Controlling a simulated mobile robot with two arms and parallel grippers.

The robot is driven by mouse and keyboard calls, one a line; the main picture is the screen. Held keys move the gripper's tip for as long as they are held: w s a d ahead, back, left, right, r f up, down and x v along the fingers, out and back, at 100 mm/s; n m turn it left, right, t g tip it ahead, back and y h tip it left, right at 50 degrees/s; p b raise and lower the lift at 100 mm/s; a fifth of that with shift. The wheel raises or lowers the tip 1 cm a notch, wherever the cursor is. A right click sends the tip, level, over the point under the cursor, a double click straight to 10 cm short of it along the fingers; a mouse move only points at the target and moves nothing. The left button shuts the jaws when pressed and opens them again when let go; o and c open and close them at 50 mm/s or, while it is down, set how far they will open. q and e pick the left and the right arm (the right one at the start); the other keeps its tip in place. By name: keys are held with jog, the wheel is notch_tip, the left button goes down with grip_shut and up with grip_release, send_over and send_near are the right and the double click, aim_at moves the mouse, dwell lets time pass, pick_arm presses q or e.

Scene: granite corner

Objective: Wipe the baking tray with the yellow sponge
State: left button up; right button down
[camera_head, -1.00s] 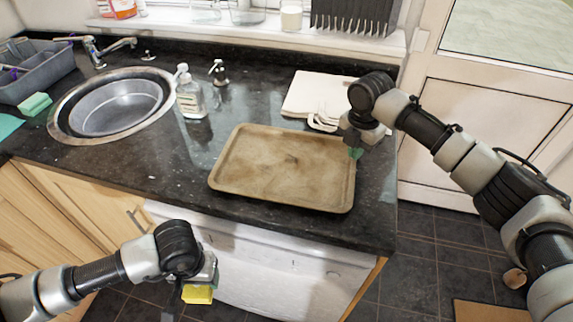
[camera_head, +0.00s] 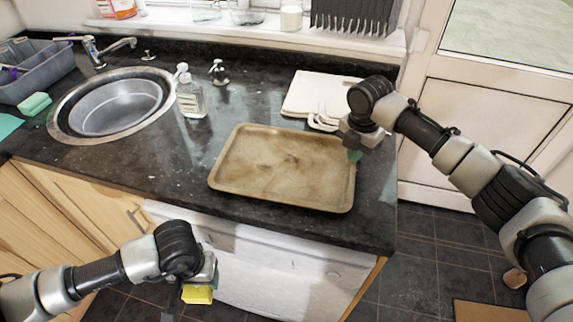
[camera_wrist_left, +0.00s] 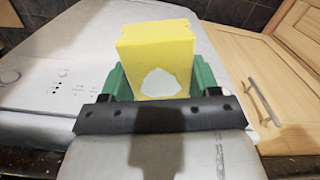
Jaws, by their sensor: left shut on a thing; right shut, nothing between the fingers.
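The brown, stained baking tray (camera_head: 265,170) lies flat on the dark counter near its front edge. The yellow sponge (camera_head: 198,294) is in my left gripper (camera_head: 190,283), low in front of the counter and away from the tray. In the left wrist view the sponge (camera_wrist_left: 155,50) is held between the green fingers of the left gripper (camera_wrist_left: 158,85), with a whitish patch on its face. My right gripper (camera_head: 354,154) is shut and empty, at the tray's right edge; I cannot tell whether it touches the tray.
A folded white cloth (camera_head: 312,95) lies behind the tray. A soap bottle (camera_head: 190,97) and a round sink (camera_head: 115,106) are to the left. A green sponge (camera_head: 35,104) lies beside a grey dish rack (camera_head: 42,75). The white appliance front (camera_head: 285,275) is below the counter.

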jog(key=shift+f, duration=0.45)
jog(key=shift+r, duration=0.1)
pick_arm(q)
notch_tip(320, 180, up, 6)
jog(key=p, duration=0.6)
pick_arm(e)
notch_tip(320, 180, up, 6)
jog(key=shift+f, duration=0.1)
pick_arm(q)
jog(key=shift+f, duration=0.1)
pick_arm(e)
jog(key=shift+r, duration=0.45)
pick_arm(q)
jog(key=shift+f+b, duration=0.9)
jog(key=shift+b, duration=0.1)
pick_arm(e)
notch_tip(320, 180, up, 11)
